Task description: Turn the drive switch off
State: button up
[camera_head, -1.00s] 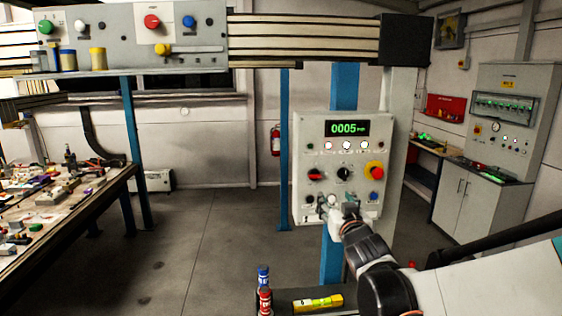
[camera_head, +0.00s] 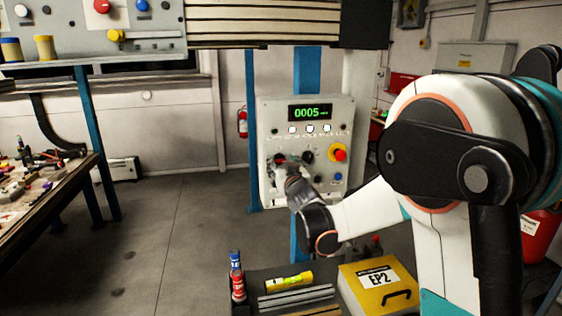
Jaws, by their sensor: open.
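A pale grey control panel (camera_head: 273,113) is mounted on a blue post, with a green display (camera_head: 310,113) reading 0005. Lit lamps sit below the display. A black rotary knob (camera_head: 308,157) is at the middle, and a red mushroom button (camera_head: 339,152) on yellow is at the right. My gripper (camera_head: 286,163) is open at the panel's left side, in front of the left red-and-black knob, which it mostly hides. The labels are too small to read, so I cannot tell which knob is the drive switch. Contact cannot be made out.
Below the panel, a dark top carries blue and red cans (camera_head: 237,281), a yellow level (camera_head: 288,281), metal bars and a yellow EP2 case (camera_head: 379,284). A cluttered bench (camera_head: 50,205) stands at left. A fire extinguisher (camera_head: 243,123) hangs behind. The floor between is clear.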

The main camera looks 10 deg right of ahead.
jog(key=shift+w, duration=0.9)
jog(key=c, duration=1.1)
jog(key=shift+o, duration=0.2)
